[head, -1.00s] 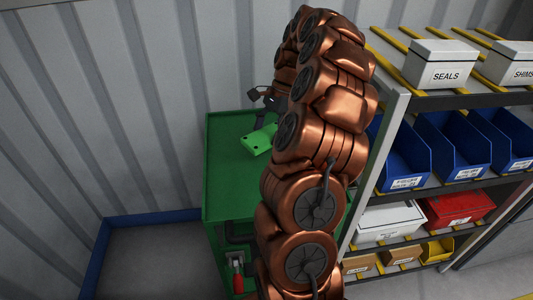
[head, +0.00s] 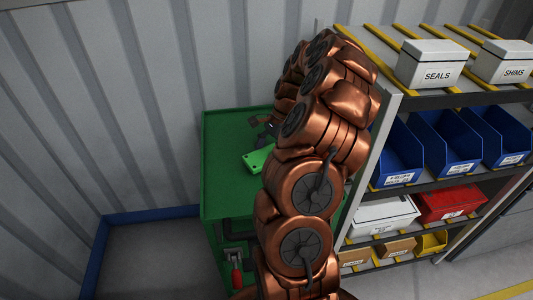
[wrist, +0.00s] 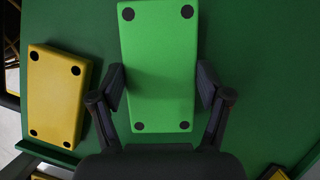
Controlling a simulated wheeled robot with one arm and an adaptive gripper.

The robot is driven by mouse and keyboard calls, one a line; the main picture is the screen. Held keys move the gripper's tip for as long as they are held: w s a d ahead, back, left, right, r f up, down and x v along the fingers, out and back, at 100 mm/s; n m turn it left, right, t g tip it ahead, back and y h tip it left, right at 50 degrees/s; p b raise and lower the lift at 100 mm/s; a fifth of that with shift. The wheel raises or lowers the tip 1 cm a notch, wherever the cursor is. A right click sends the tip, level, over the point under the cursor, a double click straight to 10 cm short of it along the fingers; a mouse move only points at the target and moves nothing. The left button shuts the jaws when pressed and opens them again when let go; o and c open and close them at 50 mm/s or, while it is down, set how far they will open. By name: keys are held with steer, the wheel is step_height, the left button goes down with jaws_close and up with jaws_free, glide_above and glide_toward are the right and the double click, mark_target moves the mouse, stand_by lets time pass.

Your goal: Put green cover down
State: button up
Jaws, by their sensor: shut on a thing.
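The green cover (wrist: 160,45) is a bright green block with black round holes at its corners. In the wrist view my gripper (wrist: 162,84) has one dark finger against each long side of it, shut on it. In the head view the cover (head: 258,158) is low over the dark green cart top (head: 222,150); I cannot tell whether it touches. My copper arm hides the right part of the cart and most of my gripper.
A yellow cover (wrist: 57,95) with black holes lies left of the green one, apart from it. More yellow pieces show at the wrist view's bottom edge. A shelf rack with blue bins (head: 396,155) and a SEALS box (head: 430,64) stands right of my arm. A corrugated wall is behind.

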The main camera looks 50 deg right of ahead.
steer(key=shift+f, duration=0.6)
steer(key=shift+f, duration=0.1)
steer(key=o, duration=1.4)
steer(key=b+v, duration=0.2)
steer(key=v, duration=0.8)
steer(key=shift+b, duration=0.35)
steer(key=shift+v, duration=1.1)
